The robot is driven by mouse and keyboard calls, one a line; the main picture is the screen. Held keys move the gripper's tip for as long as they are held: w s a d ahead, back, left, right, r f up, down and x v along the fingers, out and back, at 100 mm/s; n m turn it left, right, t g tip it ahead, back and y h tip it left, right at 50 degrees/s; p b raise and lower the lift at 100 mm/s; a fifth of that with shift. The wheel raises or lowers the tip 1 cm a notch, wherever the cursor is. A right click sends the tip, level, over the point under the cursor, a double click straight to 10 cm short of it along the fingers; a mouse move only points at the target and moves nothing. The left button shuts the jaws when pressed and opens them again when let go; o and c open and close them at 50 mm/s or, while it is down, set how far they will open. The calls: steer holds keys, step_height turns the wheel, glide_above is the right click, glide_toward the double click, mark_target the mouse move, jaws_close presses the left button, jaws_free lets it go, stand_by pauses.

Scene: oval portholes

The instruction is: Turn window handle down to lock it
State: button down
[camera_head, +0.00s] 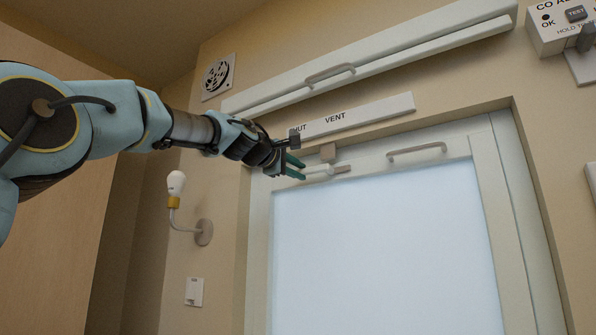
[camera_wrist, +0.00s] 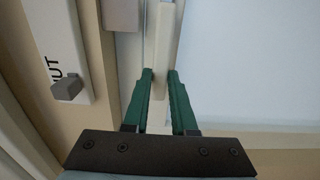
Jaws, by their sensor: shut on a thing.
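The window (camera_head: 380,250) is a pale panel in a white frame. Its handle (camera_head: 338,170) is a light bar on the top part of the frame, lying roughly level in the head view. My gripper (camera_head: 298,167) reaches it from the left with green fingers. In the wrist view the handle (camera_wrist: 164,50) runs between the two fingers of my gripper (camera_wrist: 160,76), which is shut on it.
A SHUT/VENT strip (camera_head: 375,114) with a grey knob (camera_head: 295,139) sits just above my gripper. A small block (camera_head: 328,152) is above the handle. A fixed grab bar (camera_head: 417,149) is to the right. A wall lamp (camera_head: 176,190) stands out at left.

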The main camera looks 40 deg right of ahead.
steer(key=shift+f, duration=0.1)
stand_by(0.8)
steer(key=shift+s+d+f+n+p, duration=0.3)
steer(key=shift+s+f+n, duration=0.8)
steer(key=shift+n, duration=1.9)
steer(key=shift+s+d+f+n+p, duration=0.2)
steer(key=shift+s+f+n, duration=0.95)
steer(key=shift+n, duration=1.85)
steer(key=shift+s+d+f+n+p, duration=0.3)
steer(key=shift+s+f+n, duration=0.8)
steer(key=shift+n, duration=1.9)
steer(key=c, duration=0.7)
jaws_free()
